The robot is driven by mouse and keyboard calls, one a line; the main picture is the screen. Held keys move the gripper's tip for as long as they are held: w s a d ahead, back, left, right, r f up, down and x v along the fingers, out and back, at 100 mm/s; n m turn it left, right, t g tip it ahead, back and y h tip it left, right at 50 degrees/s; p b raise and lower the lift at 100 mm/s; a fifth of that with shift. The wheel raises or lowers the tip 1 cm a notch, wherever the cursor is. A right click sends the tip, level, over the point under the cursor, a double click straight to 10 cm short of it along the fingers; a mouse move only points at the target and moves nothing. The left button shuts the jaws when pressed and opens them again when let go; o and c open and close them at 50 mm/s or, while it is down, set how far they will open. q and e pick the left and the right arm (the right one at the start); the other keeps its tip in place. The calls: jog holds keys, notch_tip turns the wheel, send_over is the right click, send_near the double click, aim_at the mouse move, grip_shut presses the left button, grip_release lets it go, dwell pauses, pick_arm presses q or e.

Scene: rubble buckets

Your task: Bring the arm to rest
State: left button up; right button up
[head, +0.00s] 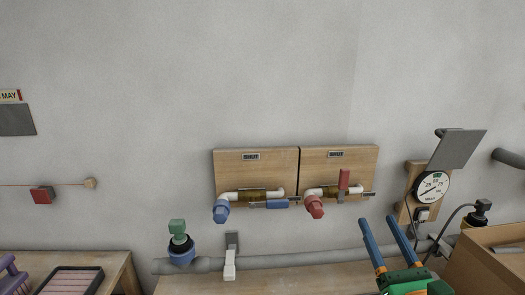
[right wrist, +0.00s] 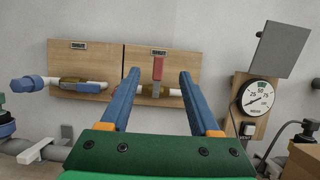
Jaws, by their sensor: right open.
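My right gripper (head: 385,243) is at the lower right of the head view. Its two blue fingers point up and stand apart, with nothing between them that they hold. In the right wrist view my right gripper (right wrist: 160,95) is open in front of the right wooden board, and the red valve handle (right wrist: 158,68) shows behind and between the fingers. I cannot see contact with anything. My left gripper is in neither view.
Two wooden boards (head: 228,167) with pipes and valves hang on the wall. A grey pipe (head: 290,260) runs below them. A gauge (head: 431,187) and a cardboard box (head: 490,262) are at the right. A tray (head: 70,269) is at the lower left.

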jog(key=s+d+f+m+g+h, duration=0.2)
jog(key=s+f+m+g+h, duration=0.25)
jog(key=f+m, duration=0.7)
jog(key=s+d+f+m+g+h, duration=0.1)
jog(key=s+f+m+g+h, duration=0.2)
jog(key=s+f+m+g, duration=0.85)
jog(key=s+a+f+m+g+y, duration=0.2)
jog(key=s+a+f+m+y, duration=0.45)
jog(key=s+a+m, duration=0.4)
notch_tip(320, 180, down, 19)
jog(key=s+d+m+g, duration=0.1)
jog(key=s+m+g, duration=0.1)
jog(key=s+d+f+g+h, duration=0.1)
jog(key=s+d+f, duration=0.1)
jog(key=s+f, duration=0.7)
jog(key=shift+s+n, duration=0.35)
jog(key=shift+s, duration=0.75)
